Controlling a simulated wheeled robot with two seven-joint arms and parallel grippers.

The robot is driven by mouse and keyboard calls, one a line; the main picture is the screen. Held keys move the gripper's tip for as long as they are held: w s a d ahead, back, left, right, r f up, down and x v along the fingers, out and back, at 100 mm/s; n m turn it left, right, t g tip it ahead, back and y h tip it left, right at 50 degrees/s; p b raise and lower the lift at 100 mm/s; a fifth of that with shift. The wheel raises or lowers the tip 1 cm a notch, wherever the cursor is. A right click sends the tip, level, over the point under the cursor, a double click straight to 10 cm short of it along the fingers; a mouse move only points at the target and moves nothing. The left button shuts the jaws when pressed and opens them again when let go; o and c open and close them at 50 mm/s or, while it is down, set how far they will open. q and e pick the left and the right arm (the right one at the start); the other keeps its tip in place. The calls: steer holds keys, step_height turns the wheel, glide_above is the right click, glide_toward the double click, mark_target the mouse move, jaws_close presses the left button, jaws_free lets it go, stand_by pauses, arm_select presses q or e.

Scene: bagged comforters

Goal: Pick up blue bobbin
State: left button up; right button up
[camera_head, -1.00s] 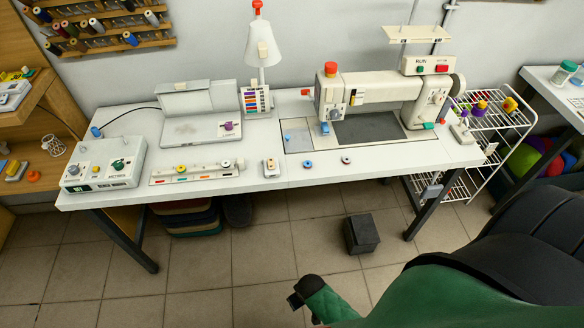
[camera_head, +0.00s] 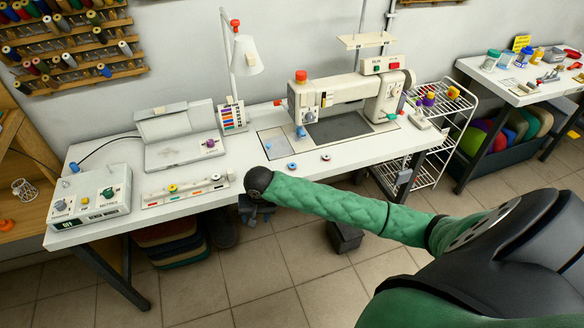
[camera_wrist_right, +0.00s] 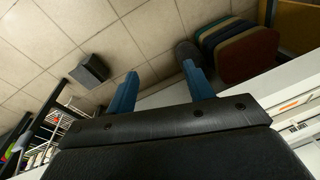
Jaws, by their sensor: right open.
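The blue bobbin (camera_head: 292,166) is a small blue ring lying on the white sewing table (camera_head: 232,158), near its front edge. My right gripper hangs mostly hidden below the wrist in the head view. In the right wrist view its two blue fingers (camera_wrist_right: 160,86) are wide apart, with only floor and table edge between them. My left gripper is not in view.
The sewing machine (camera_head: 345,98) stands behind the bobbins. A white holder strip (camera_head: 186,191) with coloured bobbins lies at the left, beside a control box (camera_head: 90,208). A lamp (camera_head: 246,56) stands at the back. A dark box (camera_head: 345,238) is on the floor under the table.

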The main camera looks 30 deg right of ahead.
steer(key=w+d+r+m+h, duration=0.2)
steer(key=w+d+r+m, duration=0.35)
steer(key=d+r, duration=0.4)
steer(key=r+m+g, duration=0.1)
steer(key=r+m, duration=0.1)
steer(key=m, duration=0.1)
glide_above(291, 167)
steer(key=shift+s+a, duration=0.2)
steer(key=shift+s, duration=0.05)
steer(key=f+p, duration=0.1)
steer(key=f, duration=0.2)
steer(key=shift+w+d+p, duration=0.15)
steer(key=shift+d+p, duration=0.05)
steer(key=shift+p, duration=0.15)
steer(key=f, duration=0.2)
steer(key=f+p, duration=0.1)
steer(key=shift+w+d, duration=0.2)
steer(key=shift+d, duration=0.05)
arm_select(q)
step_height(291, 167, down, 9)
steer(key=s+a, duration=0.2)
arm_select(e)
steer(key=shift+f, duration=0.45)
steer(key=c, duration=1)
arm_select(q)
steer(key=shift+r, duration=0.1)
